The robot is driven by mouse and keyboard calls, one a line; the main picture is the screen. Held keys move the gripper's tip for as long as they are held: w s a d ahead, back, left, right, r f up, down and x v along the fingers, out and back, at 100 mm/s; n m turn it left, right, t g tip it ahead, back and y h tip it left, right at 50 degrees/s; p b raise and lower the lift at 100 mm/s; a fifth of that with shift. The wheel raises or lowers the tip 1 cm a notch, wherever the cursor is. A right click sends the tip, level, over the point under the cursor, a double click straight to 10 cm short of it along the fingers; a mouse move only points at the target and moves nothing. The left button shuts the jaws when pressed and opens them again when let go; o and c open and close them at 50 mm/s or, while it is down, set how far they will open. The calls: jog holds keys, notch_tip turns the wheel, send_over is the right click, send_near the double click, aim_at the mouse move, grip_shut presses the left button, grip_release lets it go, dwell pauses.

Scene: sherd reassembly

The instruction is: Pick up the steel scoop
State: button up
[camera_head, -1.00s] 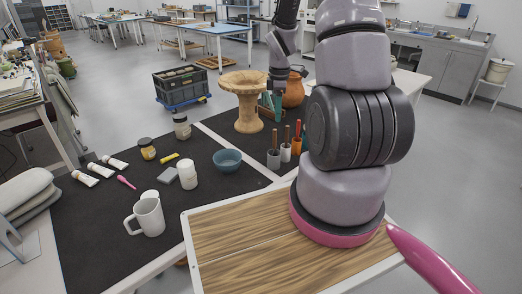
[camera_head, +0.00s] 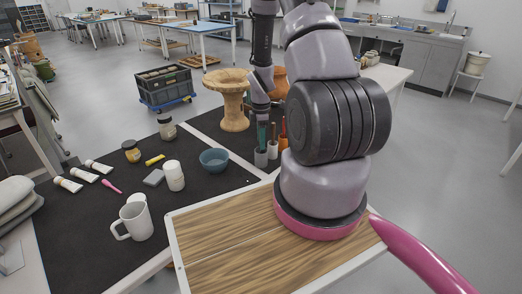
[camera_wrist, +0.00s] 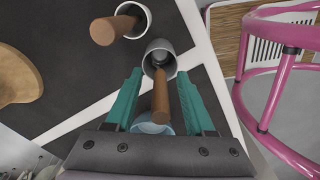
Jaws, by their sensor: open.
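My gripper (camera_head: 262,131) points down over the nearest tool cup (camera_head: 261,158) on the dark mat. In the wrist view its two teal fingers (camera_wrist: 160,77) are open. A brown wooden handle (camera_wrist: 160,98) stands between them, apart from both as far as I can see. The handle rises from a grey cup (camera_wrist: 157,48), with a short metal-looking part at its lower end. The tool's head is hidden inside the cup, so I cannot confirm that it is the steel scoop. A second brown handle (camera_wrist: 108,30) stands in the neighbouring pale cup (camera_wrist: 131,10).
A blue bowl (camera_head: 214,161) stands left of the cups; a white jar (camera_head: 174,178) and white mug (camera_head: 138,221) are further left. A wooden pedestal piece (camera_head: 234,104) and terracotta pot (camera_head: 281,78) stand behind. A pink tubular frame (camera_wrist: 272,85) is right in the wrist view.

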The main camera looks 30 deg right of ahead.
jog(key=shift+f, duration=0.25)
grip_shut()
jog(key=shift+r, duration=5.05)
